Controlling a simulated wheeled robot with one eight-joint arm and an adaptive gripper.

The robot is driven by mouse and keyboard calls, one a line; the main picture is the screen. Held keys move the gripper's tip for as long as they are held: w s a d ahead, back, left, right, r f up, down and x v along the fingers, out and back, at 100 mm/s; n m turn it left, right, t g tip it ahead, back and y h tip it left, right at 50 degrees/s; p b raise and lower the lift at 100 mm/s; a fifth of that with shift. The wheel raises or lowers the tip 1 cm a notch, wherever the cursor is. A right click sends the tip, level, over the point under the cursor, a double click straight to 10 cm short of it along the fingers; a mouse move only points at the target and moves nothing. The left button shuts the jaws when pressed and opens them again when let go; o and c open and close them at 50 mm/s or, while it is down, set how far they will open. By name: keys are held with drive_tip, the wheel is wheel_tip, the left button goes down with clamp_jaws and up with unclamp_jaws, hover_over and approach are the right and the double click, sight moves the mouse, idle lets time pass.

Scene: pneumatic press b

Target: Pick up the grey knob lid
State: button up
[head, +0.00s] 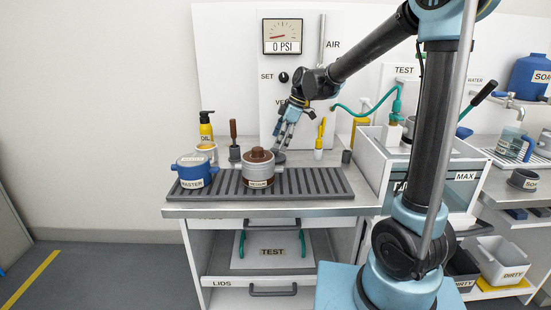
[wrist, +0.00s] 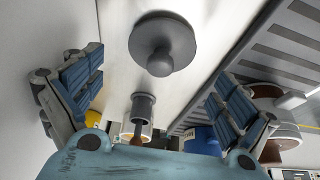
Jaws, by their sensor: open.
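The grey knob lid (wrist: 162,44) is a round, dark grey disc with a ball knob, lying on the light counter in the wrist view. In the head view the lid (head: 280,157) shows only in part, behind and right of the brown-lidded pot (head: 259,166). My gripper (head: 285,133) points down just above the lid in the head view. In the wrist view my gripper (wrist: 158,82) has its two blue-padded fingers wide apart, with the lid beyond and between them. Nothing is between the fingers, and they appear apart from the lid.
A blue pot (head: 194,172) labelled MASTER stands with the brown-lidded pot on the slatted tray (head: 318,184). A grey cup with a brown-handled tool (head: 234,152), a yellow oil bottle (head: 206,128) and a yellow-and-white tool (head: 319,140) stand close by. The press panel is behind.

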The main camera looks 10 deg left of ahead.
sight(275, 151)
drive_tip(key=shift+x, duration=2.5)
drive_tip(key=c, duration=1.1)
